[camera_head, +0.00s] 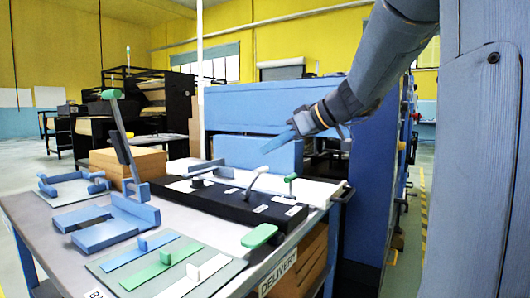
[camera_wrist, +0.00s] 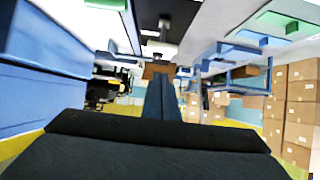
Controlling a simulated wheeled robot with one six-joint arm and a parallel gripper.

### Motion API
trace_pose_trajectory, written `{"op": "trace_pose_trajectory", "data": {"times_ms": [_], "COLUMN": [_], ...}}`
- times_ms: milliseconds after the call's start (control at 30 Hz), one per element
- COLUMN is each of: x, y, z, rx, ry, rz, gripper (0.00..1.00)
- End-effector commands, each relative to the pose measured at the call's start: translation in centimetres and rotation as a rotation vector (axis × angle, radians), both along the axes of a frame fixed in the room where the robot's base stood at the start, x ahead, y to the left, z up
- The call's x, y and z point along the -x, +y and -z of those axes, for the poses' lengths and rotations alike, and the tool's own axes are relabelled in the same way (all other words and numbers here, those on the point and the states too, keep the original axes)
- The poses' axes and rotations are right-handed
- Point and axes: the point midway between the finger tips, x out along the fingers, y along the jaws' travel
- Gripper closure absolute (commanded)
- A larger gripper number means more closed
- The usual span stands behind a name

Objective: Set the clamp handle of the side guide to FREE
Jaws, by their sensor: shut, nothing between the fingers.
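A long black unit (camera_head: 225,203) lies on the table with several small white labels, too small to read. A pale-tipped lever (camera_head: 256,179) stands tilted on it. A small green-topped handle (camera_head: 290,179) stands near its right end. I cannot tell for sure which of these is the side guide's clamp handle, or its setting. My gripper (camera_head: 272,146) is shut and empty, above and behind the black unit, pointing left and apart from the levers. In the wrist view my gripper (camera_wrist: 163,82) shows as closed fingers, with the table at the top.
A tall green-topped lever (camera_head: 112,95) and blue brackets (camera_head: 105,232) stand at left. A mat (camera_head: 219,276) with coloured strips lies in front. A blue machine (camera_head: 270,110) stands behind. Stacked cartons (camera_wrist: 300,90) show in the wrist view.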

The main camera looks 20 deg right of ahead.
Motion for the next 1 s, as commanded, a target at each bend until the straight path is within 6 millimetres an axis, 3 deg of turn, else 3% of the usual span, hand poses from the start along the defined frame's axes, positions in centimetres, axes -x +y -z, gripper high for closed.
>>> {"op": "trace_pose_trajectory", "data": {"times_ms": [200,400,1000], "x": [3.3,4.7,4.9], "y": [-2.5,-3.3,-3.4], "z": [-0.9,-1.2,-1.2], "rx": [0.000,-0.002,-0.001], "ry": [-0.001,-0.001,-0.002], "rz": [0.008,0.005,0.002], "gripper": [1.00,1.00,1.00]}}
